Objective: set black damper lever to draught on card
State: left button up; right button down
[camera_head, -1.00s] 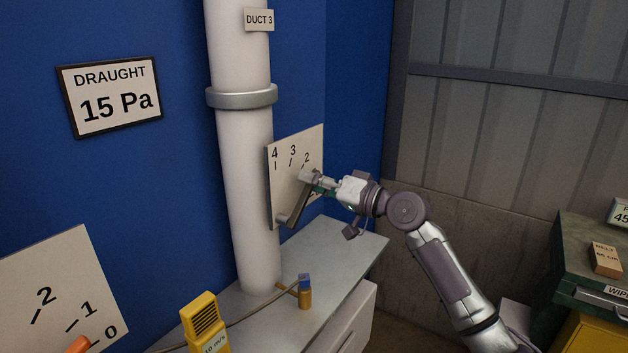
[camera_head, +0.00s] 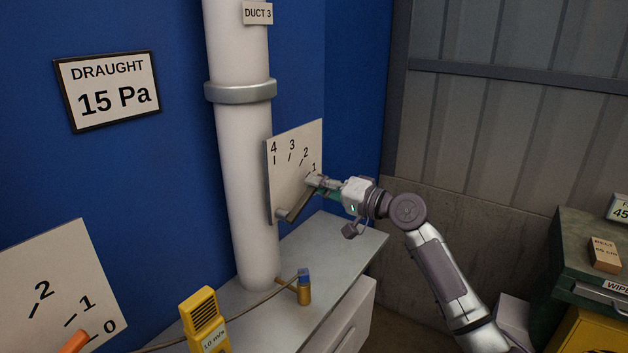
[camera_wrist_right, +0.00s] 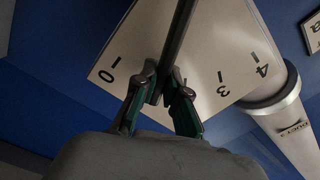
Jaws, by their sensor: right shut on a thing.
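The draught card (camera_head: 108,90) on the blue wall reads "DRAUGHT 15 Pa". The dark damper lever (camera_head: 296,206) stands in front of a white scale plate (camera_head: 279,180) beside the duct, marked 4, 3, 2, 1 in the head view. My right gripper (camera_head: 315,182) is shut on the lever's outer end, which lies just below the 1. In the right wrist view the lever (camera_wrist_right: 180,35) runs between the two fingers (camera_wrist_right: 165,88); 0, 3 and 4 show on the plate, and the lever and fingers hide the marks between. My left gripper is not in view.
The white duct (camera_head: 245,180) labelled "DUCT 3" stands left of the plate. A grey cabinet top (camera_head: 335,243) lies below, with a yellow meter (camera_head: 203,320) and a brass piece with a blue top (camera_head: 304,287). Another scale plate (camera_head: 50,285) has an orange lever (camera_head: 75,343).

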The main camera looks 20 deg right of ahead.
jog(key=shift+d+f+m, duration=0.1)
jog(key=shift+f+m, duration=0.2)
jog(key=c, duration=1.2)
grip_release()
jog(key=v, duration=1.2)
jog(key=shift+w, duration=0.1)
